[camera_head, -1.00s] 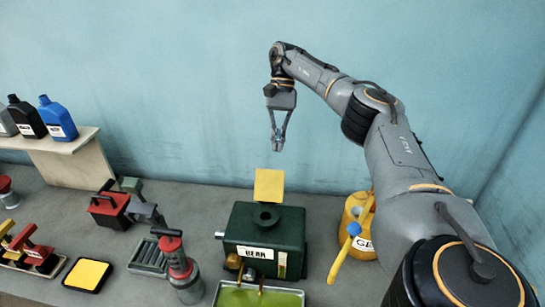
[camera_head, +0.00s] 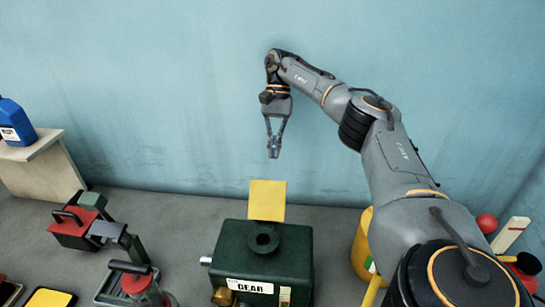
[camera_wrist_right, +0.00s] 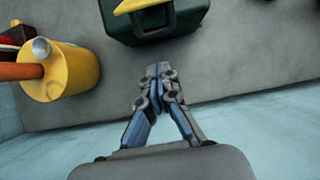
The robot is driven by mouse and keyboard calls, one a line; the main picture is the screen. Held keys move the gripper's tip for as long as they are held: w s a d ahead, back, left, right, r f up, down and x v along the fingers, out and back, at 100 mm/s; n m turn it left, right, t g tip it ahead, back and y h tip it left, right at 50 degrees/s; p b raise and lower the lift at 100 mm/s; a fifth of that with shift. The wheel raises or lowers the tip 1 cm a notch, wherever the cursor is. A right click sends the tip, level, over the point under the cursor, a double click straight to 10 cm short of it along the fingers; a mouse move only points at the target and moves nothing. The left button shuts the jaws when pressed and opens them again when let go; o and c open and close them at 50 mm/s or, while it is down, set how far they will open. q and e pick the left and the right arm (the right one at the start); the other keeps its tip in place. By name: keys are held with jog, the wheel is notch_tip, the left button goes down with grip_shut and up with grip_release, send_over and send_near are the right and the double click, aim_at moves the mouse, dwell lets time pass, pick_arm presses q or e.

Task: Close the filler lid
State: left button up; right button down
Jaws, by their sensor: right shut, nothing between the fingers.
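The dark green gear oil box (camera_head: 238,262) stands on the bench in the head view, with a round dark filler opening (camera_head: 264,241) on its top. The yellow filler lid (camera_head: 267,200) stands upright behind the opening, so the opening is uncovered. The box also shows at the top of the right wrist view (camera_wrist_right: 184,14), with the yellow lid (camera_wrist_right: 138,5) at its edge. My right gripper (camera_head: 273,152) points down above and behind the lid, apart from it, shut and empty. Its closed fingertips also show in the wrist view (camera_wrist_right: 160,72). My left gripper is not in view.
A yellow can (camera_wrist_right: 62,75) stands on the bench, right of the box in the head view and partly hidden by my right arm. A red container (camera_head: 77,229) and a red-topped pump (camera_head: 140,284) are left of the box. The wall (camera_head: 160,90) is close behind.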

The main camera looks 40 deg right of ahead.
aim_at(272, 182)
jog(key=shift+s+p+x, duration=0.1)
jog(key=shift+p+x, duration=0.25)
jog(key=shift+x, duration=2)
jog(key=shift+s+p+x, duration=0.15)
jog(key=shift+p+x, duration=0.2)
jog(key=shift+x, duration=1.95)
jog(key=shift+a+r, duration=0.1)
